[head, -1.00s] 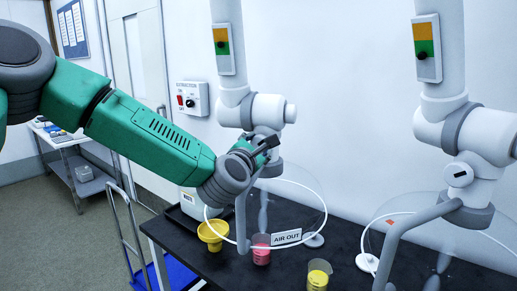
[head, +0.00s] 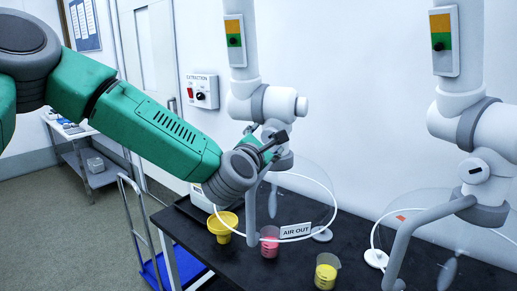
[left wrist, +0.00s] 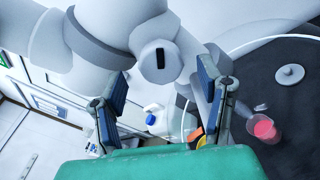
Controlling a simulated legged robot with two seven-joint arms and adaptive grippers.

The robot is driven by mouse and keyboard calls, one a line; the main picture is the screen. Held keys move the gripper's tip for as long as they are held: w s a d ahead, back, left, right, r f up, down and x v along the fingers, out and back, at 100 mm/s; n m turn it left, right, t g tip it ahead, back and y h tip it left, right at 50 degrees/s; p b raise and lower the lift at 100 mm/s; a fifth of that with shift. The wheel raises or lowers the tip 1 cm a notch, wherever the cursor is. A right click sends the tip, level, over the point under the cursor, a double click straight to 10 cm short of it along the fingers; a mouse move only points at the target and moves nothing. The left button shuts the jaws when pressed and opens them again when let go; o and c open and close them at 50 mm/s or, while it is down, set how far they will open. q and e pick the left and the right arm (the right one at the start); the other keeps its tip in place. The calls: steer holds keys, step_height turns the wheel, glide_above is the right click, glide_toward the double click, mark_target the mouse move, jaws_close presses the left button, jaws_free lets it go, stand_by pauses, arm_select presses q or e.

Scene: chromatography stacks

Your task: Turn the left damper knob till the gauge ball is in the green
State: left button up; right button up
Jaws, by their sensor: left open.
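In the left wrist view the left damper knob (left wrist: 157,64) is a white round end with a black mark, on the left white extraction arm. My left gripper (left wrist: 163,82) is open, its two fingers on either side of the knob in this view; no contact shows. In the head view my left gripper (head: 274,142) is at the lower joint of that arm and hides the knob. The left gauge (head: 234,29) is orange above and green below. Its dark ball (head: 234,40) appears against the green part. My right gripper is not in view.
The right extraction arm (head: 460,125) has its own gauge (head: 442,38) and knob (head: 475,171). Below on the black bench (head: 305,265) are a yellow funnel (head: 222,227), a pink beaker (head: 270,242), a yellow beaker (head: 326,272) and an AIR OUT sign (head: 296,230).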

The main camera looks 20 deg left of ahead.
arm_select(q)
steer(key=s, duration=1)
